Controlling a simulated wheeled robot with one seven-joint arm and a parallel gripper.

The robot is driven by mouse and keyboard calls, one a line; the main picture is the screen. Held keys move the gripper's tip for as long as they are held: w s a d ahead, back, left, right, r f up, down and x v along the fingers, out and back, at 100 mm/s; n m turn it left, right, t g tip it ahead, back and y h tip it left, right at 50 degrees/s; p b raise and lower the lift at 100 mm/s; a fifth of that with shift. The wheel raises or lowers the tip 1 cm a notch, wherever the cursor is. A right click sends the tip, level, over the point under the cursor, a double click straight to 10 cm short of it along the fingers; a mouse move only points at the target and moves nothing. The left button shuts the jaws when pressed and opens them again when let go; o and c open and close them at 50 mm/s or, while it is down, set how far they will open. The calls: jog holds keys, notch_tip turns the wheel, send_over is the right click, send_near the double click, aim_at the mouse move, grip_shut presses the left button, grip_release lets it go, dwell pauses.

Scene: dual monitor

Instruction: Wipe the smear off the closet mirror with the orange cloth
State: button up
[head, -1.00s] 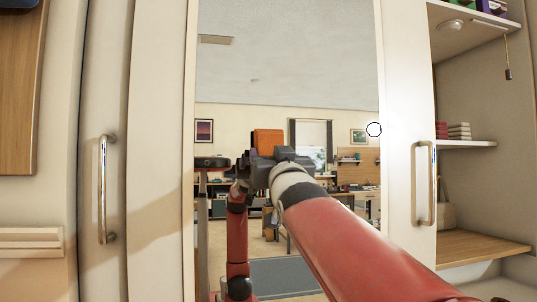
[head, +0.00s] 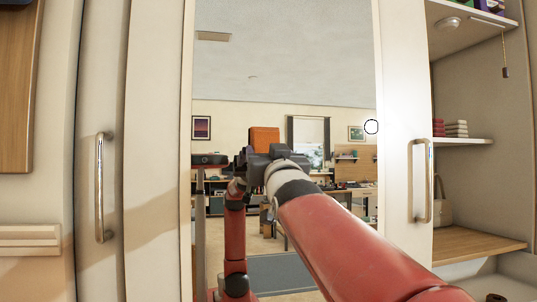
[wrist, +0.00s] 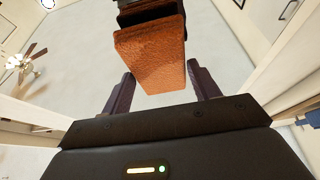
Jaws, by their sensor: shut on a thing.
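The closet mirror (head: 320,80) is a tall panel filling the middle of the head view and reflecting the room and my red arm. My gripper (head: 268,152) is in front of it, seen from behind. The orange cloth (head: 264,136) stands up beyond the gripper, partly hidden by it. In the wrist view, the cloth (wrist: 150,50) is a thick orange block between the two dark fingers of my gripper (wrist: 163,85), which is shut on it. A dark shape above the cloth looks like the gripper's reflection. I cannot tell whether the cloth touches the glass. I cannot make out a smear.
A door handle (head: 104,188) stands to the left of the mirror and another handle (head: 421,180) to its right. Open shelves (head: 472,141) are at the far right.

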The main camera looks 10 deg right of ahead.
jog(key=shift+w, duration=0.75)
jog(key=shift+d, duration=0.1)
jog(key=shift+d, duration=0.65)
jog(key=shift+d+r+p, duration=0.25)
jog(key=shift+d+p, duration=0.45)
jog(key=shift+p, duration=0.25)
jog(key=shift+d+f+p, duration=0.25)
jog(key=shift+d+p, duration=0.25)
jog(key=shift+d, duration=0.05)
